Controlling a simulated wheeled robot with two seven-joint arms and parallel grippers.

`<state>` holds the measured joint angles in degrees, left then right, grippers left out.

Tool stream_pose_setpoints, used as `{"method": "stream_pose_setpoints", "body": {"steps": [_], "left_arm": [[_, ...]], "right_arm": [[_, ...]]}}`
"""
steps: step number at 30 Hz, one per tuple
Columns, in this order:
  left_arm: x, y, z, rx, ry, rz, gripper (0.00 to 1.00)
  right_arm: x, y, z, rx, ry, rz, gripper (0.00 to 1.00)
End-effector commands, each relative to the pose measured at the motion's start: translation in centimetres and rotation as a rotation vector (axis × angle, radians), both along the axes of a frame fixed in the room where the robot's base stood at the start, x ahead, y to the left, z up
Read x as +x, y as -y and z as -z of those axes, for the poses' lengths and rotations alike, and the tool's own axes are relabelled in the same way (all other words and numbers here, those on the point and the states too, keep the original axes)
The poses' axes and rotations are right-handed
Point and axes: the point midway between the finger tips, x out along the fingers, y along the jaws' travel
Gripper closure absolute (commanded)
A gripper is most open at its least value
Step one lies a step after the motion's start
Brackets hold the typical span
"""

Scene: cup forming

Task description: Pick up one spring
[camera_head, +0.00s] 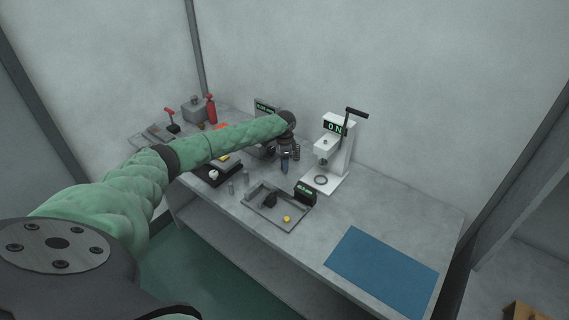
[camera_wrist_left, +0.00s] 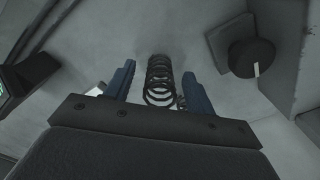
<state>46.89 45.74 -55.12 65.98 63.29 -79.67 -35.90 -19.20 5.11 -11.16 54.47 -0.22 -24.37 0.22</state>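My left gripper (camera_head: 285,163) reaches out over the middle of the table, behind the grey tray. In the left wrist view its two blue fingers (camera_wrist_left: 160,92) are apart, with a dark coil spring (camera_wrist_left: 159,78) showing in the gap between them. Clear space shows between the spring and each finger. In the head view a dark spring (camera_head: 296,153) stands just right of the gripper, partly hidden by the wrist. My right gripper is in neither view.
A white press (camera_head: 337,150) with a black lever stands close on the right. The grey tray (camera_head: 262,217) holds a dark part and a yellow piece. A blue mat (camera_head: 382,270) lies at the front right.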

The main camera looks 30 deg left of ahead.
Motion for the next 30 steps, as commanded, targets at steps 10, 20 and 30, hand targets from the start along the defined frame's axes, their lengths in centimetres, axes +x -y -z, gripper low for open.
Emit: {"method": "stream_pose_setpoints", "body": {"steps": [10, 20, 30], "left_arm": [[0.0, 0.0, 0.0, 0.0, 0.0, 0.0, 0.92], [0.1, -0.1, -1.3, 0.0, 0.003, -0.001, 0.92], [0.1, 0.0, -6.9, 0.0, 0.003, 0.0, 0.92]], "right_arm": [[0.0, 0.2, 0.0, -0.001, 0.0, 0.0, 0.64], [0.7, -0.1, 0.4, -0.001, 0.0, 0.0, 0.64], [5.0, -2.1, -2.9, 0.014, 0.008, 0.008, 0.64]]}}
